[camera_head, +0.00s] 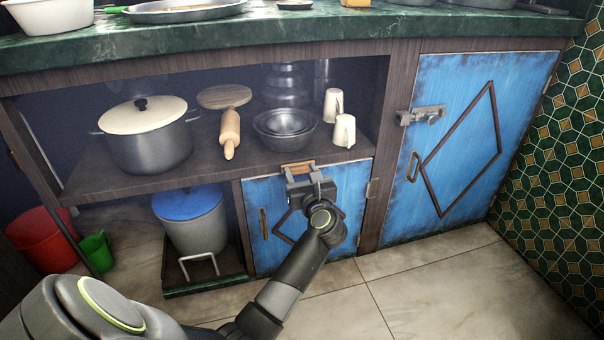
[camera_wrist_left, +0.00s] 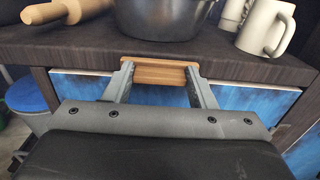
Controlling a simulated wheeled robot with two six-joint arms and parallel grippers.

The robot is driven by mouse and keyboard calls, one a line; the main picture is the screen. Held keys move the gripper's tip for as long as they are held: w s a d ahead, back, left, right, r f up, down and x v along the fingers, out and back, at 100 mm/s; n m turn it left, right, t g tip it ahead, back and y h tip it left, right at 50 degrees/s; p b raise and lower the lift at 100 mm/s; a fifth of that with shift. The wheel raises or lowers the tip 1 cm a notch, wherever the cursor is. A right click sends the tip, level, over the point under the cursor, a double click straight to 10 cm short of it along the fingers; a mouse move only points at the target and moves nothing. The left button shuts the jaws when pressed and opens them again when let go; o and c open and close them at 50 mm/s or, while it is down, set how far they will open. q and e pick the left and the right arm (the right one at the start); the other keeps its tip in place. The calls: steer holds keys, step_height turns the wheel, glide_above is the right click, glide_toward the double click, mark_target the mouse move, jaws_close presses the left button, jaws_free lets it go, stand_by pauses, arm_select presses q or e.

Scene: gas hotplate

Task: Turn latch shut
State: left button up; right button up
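A small wooden latch (camera_head: 297,167) lies level on the shelf edge above the small blue door (camera_head: 262,196). It also shows in the left wrist view (camera_wrist_left: 155,73). My left gripper (camera_head: 309,180) is in front of it with the fingers spread wide, one near each end of the latch. I cannot tell whether the fingers touch it. A metal latch (camera_head: 421,115) sits on the taller blue door (camera_head: 465,135) at the right, away from the gripper. My arm and gripper hide part of the small door. My right gripper is not in view.
On the shelf above stand a lidded pot (camera_head: 148,140), a rolling pin (camera_head: 229,133), metal bowls (camera_head: 285,126) and two mugs (camera_head: 344,131). A blue-lidded pot (camera_head: 192,222) stands lower left. The tiled floor (camera_head: 440,285) at right is clear.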

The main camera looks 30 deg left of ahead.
arm_select(q)
steer(key=c, duration=0.4)
